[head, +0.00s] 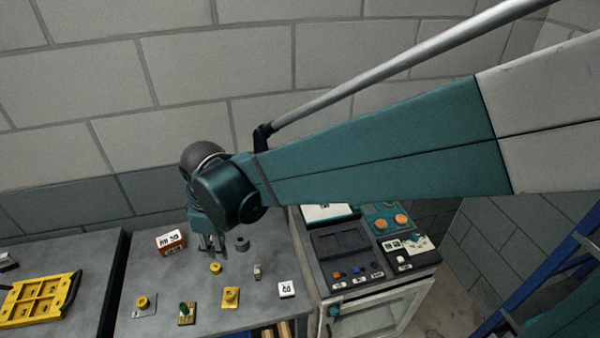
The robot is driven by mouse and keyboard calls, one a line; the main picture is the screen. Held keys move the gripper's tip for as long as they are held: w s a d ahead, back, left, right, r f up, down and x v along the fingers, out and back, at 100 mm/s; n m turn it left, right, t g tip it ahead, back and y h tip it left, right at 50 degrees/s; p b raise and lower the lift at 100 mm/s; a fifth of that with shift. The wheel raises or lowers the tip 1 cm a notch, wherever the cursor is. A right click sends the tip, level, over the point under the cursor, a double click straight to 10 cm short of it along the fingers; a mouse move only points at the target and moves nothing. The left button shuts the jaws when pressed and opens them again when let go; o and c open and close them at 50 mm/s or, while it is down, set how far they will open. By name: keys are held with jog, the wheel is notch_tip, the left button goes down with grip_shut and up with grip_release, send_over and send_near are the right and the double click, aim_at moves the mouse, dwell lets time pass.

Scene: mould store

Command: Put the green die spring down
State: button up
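My gripper (212,246) points down over the grey bench (150,265), near its back. Its fingers look small and partly dark here, and I cannot tell whether they are apart or hold something. A small green upright piece (185,308) stands on a yellowish plate at the bench's front. It may be the green die spring, but it is too small to be sure. My gripper is behind it and to the right, clear of it. No green spring can be made out between the fingers.
A red-and-white box (171,242) stands left of my gripper, a dark cylinder (242,244) right. Yellow pieces (215,267), (231,297), (143,302) and a white marked block (286,289) stand in front. A yellow tray (42,300) lies left; a control panel (345,268) stands right.

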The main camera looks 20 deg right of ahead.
jog(key=s+d+r+m+t, duration=0.1)
jog(key=s+d+r+m, duration=0.2)
jog(key=d, duration=0.6)
jog(key=s+d+r+m+t, duration=0.2)
jog(key=d+m, duration=0.4)
jog(key=d, duration=0.4)
jog(key=s+d+r+m+t+h, duration=0.1)
jog(key=s+d+r+m+t, duration=0.1)
jog(key=s+d+m, duration=0.3)
jog(key=d+r, duration=0.1)
jog(key=d, duration=0.3)
jog(key=shift+d+r+m, duration=0.3)
jog(key=shift+d+r, duration=0.1)
